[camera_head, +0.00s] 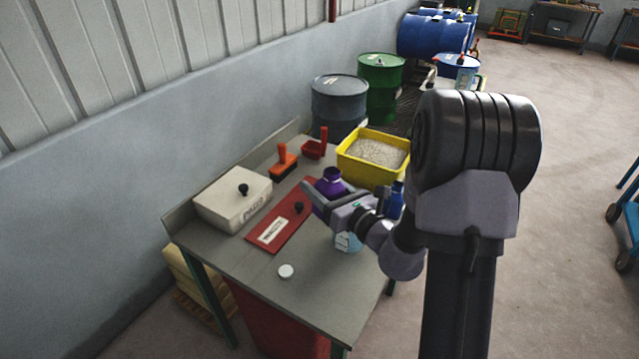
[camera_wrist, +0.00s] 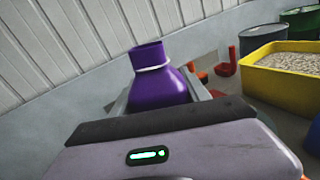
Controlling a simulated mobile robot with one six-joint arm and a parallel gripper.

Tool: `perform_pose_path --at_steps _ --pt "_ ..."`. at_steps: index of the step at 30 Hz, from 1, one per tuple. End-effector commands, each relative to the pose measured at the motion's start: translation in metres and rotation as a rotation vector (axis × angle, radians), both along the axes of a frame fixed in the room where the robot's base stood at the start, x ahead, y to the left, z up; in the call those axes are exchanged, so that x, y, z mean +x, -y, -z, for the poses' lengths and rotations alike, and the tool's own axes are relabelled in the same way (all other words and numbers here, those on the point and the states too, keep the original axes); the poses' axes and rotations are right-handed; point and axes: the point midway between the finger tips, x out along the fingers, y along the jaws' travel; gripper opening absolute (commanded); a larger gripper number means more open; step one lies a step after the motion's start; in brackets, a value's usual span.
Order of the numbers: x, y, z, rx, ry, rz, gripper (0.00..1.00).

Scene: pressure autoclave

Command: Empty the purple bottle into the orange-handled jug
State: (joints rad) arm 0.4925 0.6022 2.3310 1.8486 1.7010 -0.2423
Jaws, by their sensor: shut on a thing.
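The purple bottle (camera_head: 331,182) is in my gripper (camera_head: 322,196) above the workbench, roughly upright with its neck up. In the wrist view the bottle (camera_wrist: 160,88) sits between the two fingers, with a pale ring around its neck and no cap to be seen. My gripper (camera_wrist: 160,100) is shut on its body. A pale blue, see-through vessel (camera_head: 348,242) stands on the bench below my wrist, mostly hidden by it. I cannot tell whether it has an orange handle. No jug shows clearly in the wrist view.
The workbench (camera_head: 318,298) holds a white box (camera_head: 232,204), a red mat (camera_head: 268,241), an orange-handled tool (camera_head: 284,160), a red scoop (camera_head: 314,149), a yellow sand bin (camera_head: 366,174), a blue bottle (camera_head: 396,196) and a white cap (camera_head: 286,271). The bench's front is mostly clear.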

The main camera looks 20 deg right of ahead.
Motion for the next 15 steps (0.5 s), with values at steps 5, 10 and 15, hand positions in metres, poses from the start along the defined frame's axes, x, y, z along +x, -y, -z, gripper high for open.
perform_pose_path --at_steps 5,10,15 --pt "0.001 0.006 -0.003 0.059 -0.016 0.002 0.0" --pt "0.003 0.01 -0.004 0.117 -0.032 0.0 0.0" --pt "0.004 0.013 -0.005 0.178 -0.049 0.002 0.0"
